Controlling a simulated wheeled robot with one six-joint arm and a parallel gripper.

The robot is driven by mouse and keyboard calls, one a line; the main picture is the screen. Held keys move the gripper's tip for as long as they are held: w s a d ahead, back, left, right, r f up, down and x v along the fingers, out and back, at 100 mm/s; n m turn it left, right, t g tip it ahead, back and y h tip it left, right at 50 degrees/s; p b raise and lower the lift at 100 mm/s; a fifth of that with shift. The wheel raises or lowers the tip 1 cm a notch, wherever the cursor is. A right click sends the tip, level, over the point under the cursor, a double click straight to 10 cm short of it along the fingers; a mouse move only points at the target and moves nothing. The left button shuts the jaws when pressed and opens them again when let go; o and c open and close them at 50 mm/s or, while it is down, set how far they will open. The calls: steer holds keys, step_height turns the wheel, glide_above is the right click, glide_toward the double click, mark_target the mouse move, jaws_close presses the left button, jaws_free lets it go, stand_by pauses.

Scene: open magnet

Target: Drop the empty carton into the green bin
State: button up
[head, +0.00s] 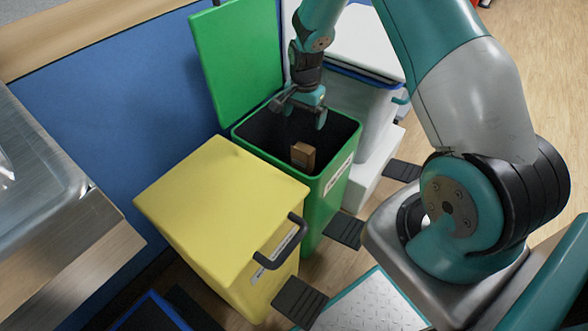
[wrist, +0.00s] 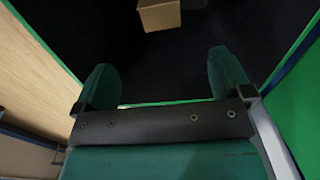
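The green bin (head: 313,197) stands in the middle of the head view with its lid (head: 237,62) raised. The small brown carton (head: 303,155) is inside the bin opening, below my gripper (head: 302,110). In the wrist view the carton (wrist: 159,14) is at the top, beyond the fingertips and apart from them, against the dark inside of the bin. My gripper (wrist: 165,85) is open, with nothing between its two green fingers. It is over the bin's opening. Whether the carton rests on the bin's floor cannot be told.
A yellow bin (head: 221,205) with a shut lid and dark handle stands left of the green bin. A white and grey bin (head: 356,95) stands behind to the right. Dark pedals (head: 345,230) stick out in front. A blue wall panel (head: 95,130) is behind.

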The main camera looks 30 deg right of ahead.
steer(key=shift+r, duration=0.1)
step_height(320, 180, up, 17)
steer(key=p, duration=0.3)
steer(key=shift+p, duration=0.3)
